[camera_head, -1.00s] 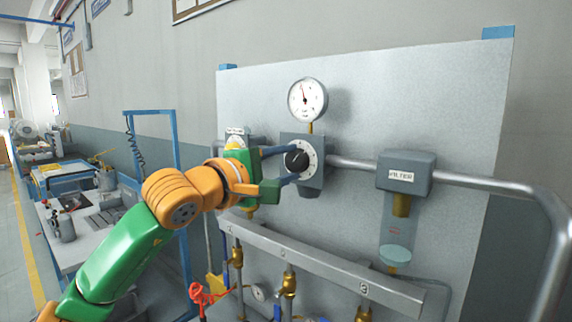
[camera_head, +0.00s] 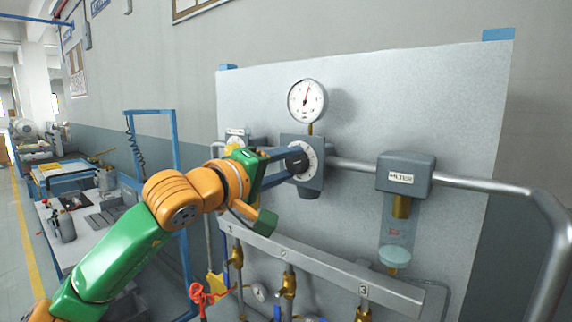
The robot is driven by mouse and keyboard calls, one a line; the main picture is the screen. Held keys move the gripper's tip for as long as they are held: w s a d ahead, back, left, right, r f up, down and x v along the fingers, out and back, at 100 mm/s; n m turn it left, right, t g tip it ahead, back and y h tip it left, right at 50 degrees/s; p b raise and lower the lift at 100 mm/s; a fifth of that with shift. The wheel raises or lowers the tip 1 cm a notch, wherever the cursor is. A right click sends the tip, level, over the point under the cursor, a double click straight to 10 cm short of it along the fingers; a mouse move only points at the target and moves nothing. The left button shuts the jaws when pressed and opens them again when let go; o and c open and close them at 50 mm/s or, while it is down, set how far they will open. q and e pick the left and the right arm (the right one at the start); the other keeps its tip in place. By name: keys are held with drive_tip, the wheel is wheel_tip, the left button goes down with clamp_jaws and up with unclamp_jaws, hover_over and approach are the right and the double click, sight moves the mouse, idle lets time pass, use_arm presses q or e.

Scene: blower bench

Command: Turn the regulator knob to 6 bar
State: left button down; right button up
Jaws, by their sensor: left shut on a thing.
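The regulator (camera_head: 311,182) is a grey block on the pale panel with a white dial ring on its front. Its black knob (camera_head: 296,160) sits in the middle of the ring. My left gripper (camera_head: 293,164) comes in from the left and is shut on the knob, with its fingers partly hiding the knob and the dial. The round white pressure gauge (camera_head: 307,100) stands above the regulator on a brass stem. Its red needle points up and slightly right; the numbers are too small to read. My right gripper is not in view.
A filter unit (camera_head: 405,173) with a clear bowl hangs to the right on the steel pipe (camera_head: 480,183). A numbered manifold bar (camera_head: 320,265) with brass valves runs below. A workbench (camera_head: 75,240) stands at the left.

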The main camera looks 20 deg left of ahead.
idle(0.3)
use_arm(q)
drive_tip(key=shift+c, duration=1.6)
unclamp_jaws()
drive_tip(key=shift+s+f+b, duration=0.15)
drive_tip(key=shift+s+b, duration=0.1)
drive_tip(key=shift+b, duration=0.1)
drive_tip(key=b+v, duration=0.3)
drive_tip(key=v, duration=0.3)
drive_tip(key=shift+s, duration=0.35)
drive_tip(key=shift+w+a, duration=0.1)
